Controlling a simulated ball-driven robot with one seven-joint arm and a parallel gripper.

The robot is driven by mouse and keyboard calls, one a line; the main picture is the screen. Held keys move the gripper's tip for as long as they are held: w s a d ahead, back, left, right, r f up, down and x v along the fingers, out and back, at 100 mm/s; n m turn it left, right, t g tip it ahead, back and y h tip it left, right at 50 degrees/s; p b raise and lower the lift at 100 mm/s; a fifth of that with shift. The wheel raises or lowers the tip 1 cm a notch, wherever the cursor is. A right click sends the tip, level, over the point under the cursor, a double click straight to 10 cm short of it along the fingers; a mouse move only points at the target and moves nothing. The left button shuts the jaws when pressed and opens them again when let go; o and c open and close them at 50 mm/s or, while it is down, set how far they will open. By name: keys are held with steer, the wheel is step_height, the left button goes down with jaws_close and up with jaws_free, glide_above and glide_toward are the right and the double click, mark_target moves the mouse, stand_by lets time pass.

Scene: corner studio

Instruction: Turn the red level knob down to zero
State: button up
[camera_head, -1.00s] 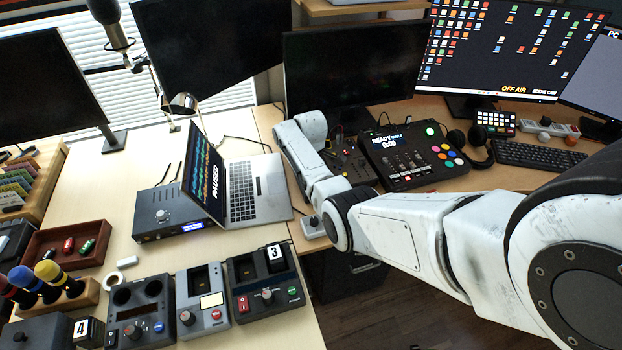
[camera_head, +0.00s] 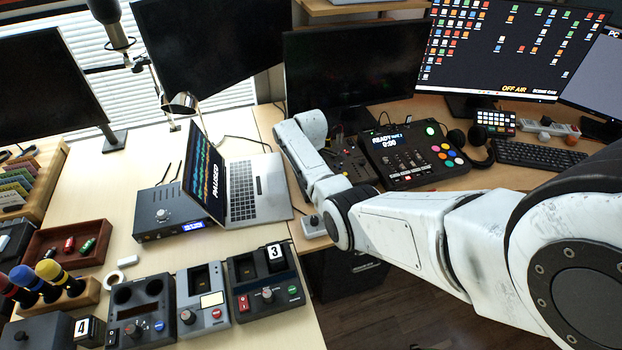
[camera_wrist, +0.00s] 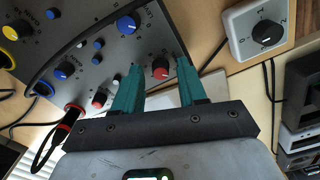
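The red level knob (camera_wrist: 160,70) sits near the edge of a dark control panel (camera_wrist: 90,45) in the wrist view. Its pointer mark is too small to read. My gripper (camera_wrist: 157,76) has two teal fingers, spread apart, one to each side of the red knob in the picture. I see a gap between knob and fingers; I cannot tell their depth along the knob. In the head view, my arm hides the gripper and the red knob. Part of a dark panel (camera_head: 352,164) shows beside my arm there.
Several blue knobs, such as one blue knob (camera_wrist: 127,24), share the panel. A pale box with a black dial (camera_wrist: 265,32) stands at the right. A red-collared plug (camera_wrist: 72,113) with a cable is at the left. A laptop (camera_head: 262,190) stands left of my arm.

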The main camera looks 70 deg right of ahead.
steer(key=shift+o, duration=0.2)
step_height(320, 180, up, 11)
stand_by(0.6)
steer(key=shift+f, duration=0.15)
